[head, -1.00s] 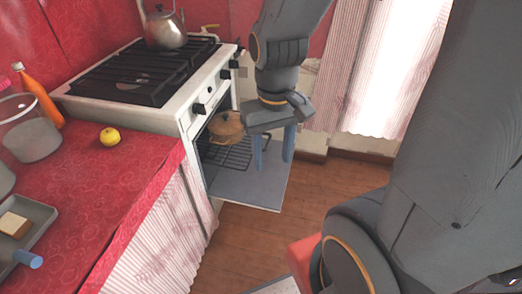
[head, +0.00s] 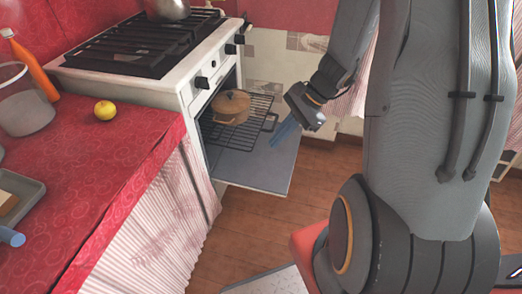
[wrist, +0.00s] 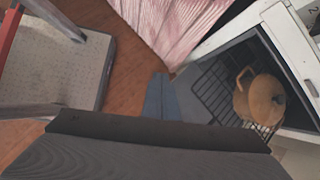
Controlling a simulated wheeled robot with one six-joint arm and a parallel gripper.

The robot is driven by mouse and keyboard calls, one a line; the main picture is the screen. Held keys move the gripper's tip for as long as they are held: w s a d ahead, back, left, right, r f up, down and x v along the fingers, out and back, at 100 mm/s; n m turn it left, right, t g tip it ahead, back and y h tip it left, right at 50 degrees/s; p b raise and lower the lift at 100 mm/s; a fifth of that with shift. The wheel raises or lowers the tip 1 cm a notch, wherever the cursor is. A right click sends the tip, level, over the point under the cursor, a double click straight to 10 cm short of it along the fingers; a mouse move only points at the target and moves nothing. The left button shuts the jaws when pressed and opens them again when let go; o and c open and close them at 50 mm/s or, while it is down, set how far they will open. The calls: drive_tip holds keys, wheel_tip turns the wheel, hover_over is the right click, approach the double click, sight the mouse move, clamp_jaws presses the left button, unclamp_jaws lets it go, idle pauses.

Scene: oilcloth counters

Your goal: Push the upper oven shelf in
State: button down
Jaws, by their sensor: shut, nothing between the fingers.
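The upper oven shelf (head: 262,103) is a black wire rack that sticks out of the oven opening, with a loop at its front end. A tan lidded pot (head: 232,107) stands on it. In the wrist view, the rack (wrist: 213,95) and pot (wrist: 259,100) show at the right. The oven door (head: 262,165) is folded down below the rack. My gripper (head: 286,133) is shut and empty, with blue fingers tilted down to the left, just right of the rack's front end. In the wrist view, the fingers (wrist: 161,97) are close together, left of the rack. Contact cannot be told.
The white stove (head: 195,85) has a kettle (head: 168,9) on top. A red-covered counter (head: 90,160) with a lemon (head: 105,110) and an orange bottle (head: 33,67) is at left. Bare wooden floor (head: 255,225) lies in front of the oven.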

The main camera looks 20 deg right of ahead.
drive_tip(key=w+d+f+m+t+b, duration=0.2)
drive_tip(key=w+d+f+m+t, duration=0.2)
drive_tip(key=w+d+f+m, duration=0.4)
drive_tip(key=a+r+x, duration=0.1)
drive_tip(key=x, duration=1.1)
drive_tip(key=shift+a+f+y+b, duration=0.2)
drive_tip(key=shift+a+y+b, duration=0.1)
drive_tip(key=shift+a, duration=0.1)
drive_tip(key=shift+w, duration=0.15)
